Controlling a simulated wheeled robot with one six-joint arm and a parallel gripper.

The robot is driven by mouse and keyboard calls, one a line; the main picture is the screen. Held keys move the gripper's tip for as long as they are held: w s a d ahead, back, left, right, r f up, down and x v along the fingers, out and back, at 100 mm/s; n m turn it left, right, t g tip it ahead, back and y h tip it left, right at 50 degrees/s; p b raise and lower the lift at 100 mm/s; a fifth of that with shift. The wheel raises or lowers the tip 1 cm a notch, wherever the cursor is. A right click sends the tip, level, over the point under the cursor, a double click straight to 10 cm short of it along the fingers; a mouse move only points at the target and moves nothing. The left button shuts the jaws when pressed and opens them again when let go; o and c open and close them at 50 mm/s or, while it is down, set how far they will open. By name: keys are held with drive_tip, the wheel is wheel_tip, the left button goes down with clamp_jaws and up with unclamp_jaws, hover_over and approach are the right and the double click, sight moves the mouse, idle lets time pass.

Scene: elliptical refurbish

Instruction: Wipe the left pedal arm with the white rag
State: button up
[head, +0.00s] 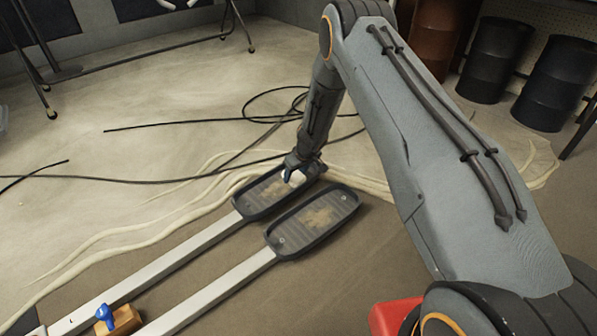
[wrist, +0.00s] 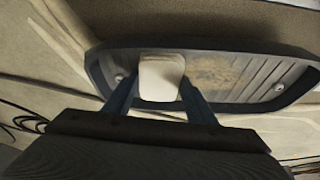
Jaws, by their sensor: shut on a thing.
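My gripper (head: 292,172) is shut on the white rag (head: 298,178), above or on the far end of the left pedal (head: 252,207). In the wrist view the white rag (wrist: 161,77) sits between my two blue fingers and covers part of a dark-rimmed pedal (wrist: 240,75). That pedal has a brown dirty patch and ridges. I cannot tell whether the rag touches it. The left pedal arm (head: 185,246) is a pale metal bar running from the pedal to the lower left, with an L mark near its lower end.
The right pedal (head: 335,208), also stained brown, and its arm (head: 212,293) lie alongside. A wooden block (head: 125,320) with a blue knob (head: 104,316) sits at the lower left. Black cables (head: 180,123) cross the floor. Dark barrels (head: 556,83) stand behind. A red object (head: 392,316) is below my arm.

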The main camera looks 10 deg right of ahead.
sight(258, 196)
drive_tip(key=shift+s+a+f+p, duration=0.1)
drive_tip(key=shift+s+a+p, duration=0.3)
drive_tip(key=shift+s+a, duration=0.25)
drive_tip(key=shift+s+a+p, duration=0.4)
drive_tip(key=shift+s+a, duration=0.05)
drive_tip(key=shift+a, duration=0.4)
drive_tip(key=shift+s+a+f+p, duration=0.1)
drive_tip(key=shift+s+a+p, duration=0.3)
drive_tip(key=shift+s+a, duration=0.25)
drive_tip(key=s+a+p, duration=0.1)
drive_tip(key=a+p, duration=0.1)
drive_tip(key=shift+s+a+r+p, duration=0.15)
drive_tip(key=shift+s+a+p, duration=0.15)
drive_tip(key=shift+s+a, duration=0.05)
drive_tip(key=shift+s+a+p, duration=0.7)
drive_tip(key=shift+a+p, duration=0.25)
drive_tip(key=shift+p, duration=0.45)
drive_tip(key=shift+s+a+f+p, duration=0.2)
drive_tip(key=shift+s+a+p, duration=0.4)
drive_tip(key=shift+p, duration=0.3)
drive_tip(key=s+a+p, duration=0.1)
drive_tip(key=a+p, duration=0.2)
drive_tip(key=shift+s+p, duration=0.3)
drive_tip(key=shift+s, duration=0.1)
drive_tip(key=shift+w+b, duration=0.25)
drive_tip(key=shift+b, duration=0.55)
drive_tip(key=w+b, duration=0.1)
drive_tip(key=b, duration=0.2)
drive_tip(key=shift+a, duration=0.3)
